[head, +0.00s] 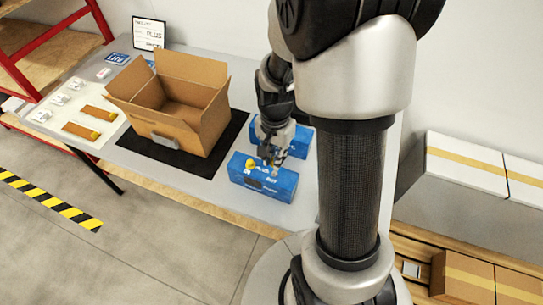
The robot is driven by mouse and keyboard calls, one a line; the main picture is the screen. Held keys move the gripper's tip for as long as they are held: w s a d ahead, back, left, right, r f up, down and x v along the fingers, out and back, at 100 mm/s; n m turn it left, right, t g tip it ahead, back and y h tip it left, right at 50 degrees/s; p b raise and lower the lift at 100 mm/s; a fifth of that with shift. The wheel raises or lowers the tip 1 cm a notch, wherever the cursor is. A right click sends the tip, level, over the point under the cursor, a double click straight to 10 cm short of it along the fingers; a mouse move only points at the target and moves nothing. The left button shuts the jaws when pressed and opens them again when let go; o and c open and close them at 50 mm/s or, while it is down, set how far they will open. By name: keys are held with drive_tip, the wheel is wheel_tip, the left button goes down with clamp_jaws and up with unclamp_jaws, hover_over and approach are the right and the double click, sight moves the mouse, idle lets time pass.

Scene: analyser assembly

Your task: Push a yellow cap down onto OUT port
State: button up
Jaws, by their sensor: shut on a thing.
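A blue analyser box (258,187) with white lettering lies near the front edge of the grey table. A yellow cap (250,164) shows on its top at the left, beside my gripper. My gripper (272,161) points down over the right part of this box's top, around the OUT side. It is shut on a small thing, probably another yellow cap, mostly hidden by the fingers. I cannot tell whether that thing touches the port. The port itself is hidden.
A second blue box (298,141) stands behind, partly covered by my arm. An open cardboard box (187,135) stands left on a black mat (150,148). A pale tray (98,138) with brown and white parts lies further left. A sign (149,33) stands at the back.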

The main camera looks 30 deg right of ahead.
sight(274, 174)
drive_tip(key=shift+f+b, duration=2)
drive_tip(key=shift+f, duration=0.65)
drive_tip(key=shift+f, duration=0.35)
drive_tip(key=shift+c, duration=0.3)
drive_tip(key=o, duration=0.8)
drive_tip(key=shift+r, duration=0.15)
drive_tip(key=shift+r+p, duration=2.75)
drive_tip(key=shift+r, duration=0.7)
